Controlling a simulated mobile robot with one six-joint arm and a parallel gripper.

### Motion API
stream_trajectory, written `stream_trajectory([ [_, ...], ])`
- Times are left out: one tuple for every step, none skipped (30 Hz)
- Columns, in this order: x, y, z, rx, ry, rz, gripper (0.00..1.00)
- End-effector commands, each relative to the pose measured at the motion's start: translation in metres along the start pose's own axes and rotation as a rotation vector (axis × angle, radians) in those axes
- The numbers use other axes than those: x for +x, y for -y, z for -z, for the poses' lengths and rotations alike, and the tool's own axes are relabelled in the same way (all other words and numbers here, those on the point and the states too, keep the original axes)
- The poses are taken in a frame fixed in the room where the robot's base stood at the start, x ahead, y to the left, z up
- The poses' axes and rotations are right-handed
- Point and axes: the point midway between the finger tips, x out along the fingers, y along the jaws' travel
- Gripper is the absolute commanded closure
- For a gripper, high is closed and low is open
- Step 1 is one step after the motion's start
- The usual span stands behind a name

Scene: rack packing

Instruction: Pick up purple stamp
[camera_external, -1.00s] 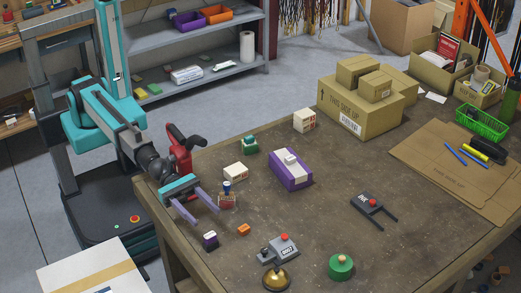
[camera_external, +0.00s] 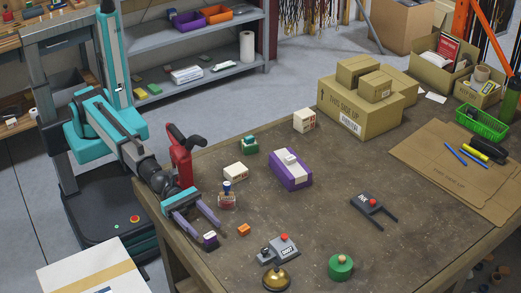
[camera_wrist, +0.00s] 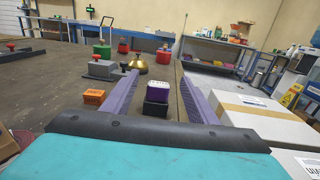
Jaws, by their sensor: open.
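The purple stamp (camera_external: 210,241) is a small block with a white top, purple body and dark base, upright on the workbench near its front-left edge. In the wrist view my gripper (camera_wrist: 160,78) has nothing clamped. Whether a finger touches the stamp I cannot tell.
An orange block (camera_external: 243,229) sits right of the stamp; in the wrist view it (camera_wrist: 94,97) lies outside the left finger. A grey device (camera_external: 283,246) and brass bell (camera_external: 275,279) stand to the right. The bench edge is close.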

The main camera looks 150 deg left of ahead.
Motion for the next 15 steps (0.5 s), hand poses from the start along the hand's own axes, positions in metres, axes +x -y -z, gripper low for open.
stream_trajectory([
  [0.000,0.000,0.007,0.000,0.000,0.000,0.47],
  [0.000,0.000,0.009,0.000,0.000,0.000,0.47],
  [0.000,0.000,0.012,-0.001,0.000,0.000,0.47],
  [0.000,0.000,0.014,-0.001,0.000,0.000,0.47],
  [0.000,0.000,0.016,-0.001,0.000,0.000,0.47],
  [0.000,0.000,0.019,-0.001,0.000,0.000,0.47],
  [0.000,0.000,0.021,-0.001,0.000,0.000,0.47],
  [0.000,0.000,0.023,-0.001,0.000,0.000,0.47],
  [0.000,0.000,0.025,-0.001,0.000,0.000,0.47],
  [0.000,0.000,0.028,-0.001,0.000,0.000,0.47],
  [0.000,0.000,0.029,-0.001,0.000,0.000,0.47],
  [0.005,0.000,0.025,0.000,0.000,0.000,0.47],
  [0.008,0.000,0.025,0.000,0.000,0.000,0.47],
  [0.010,0.000,0.025,0.000,0.000,0.000,0.47],
  [0.013,0.000,0.025,0.000,0.000,0.000,0.47],
])
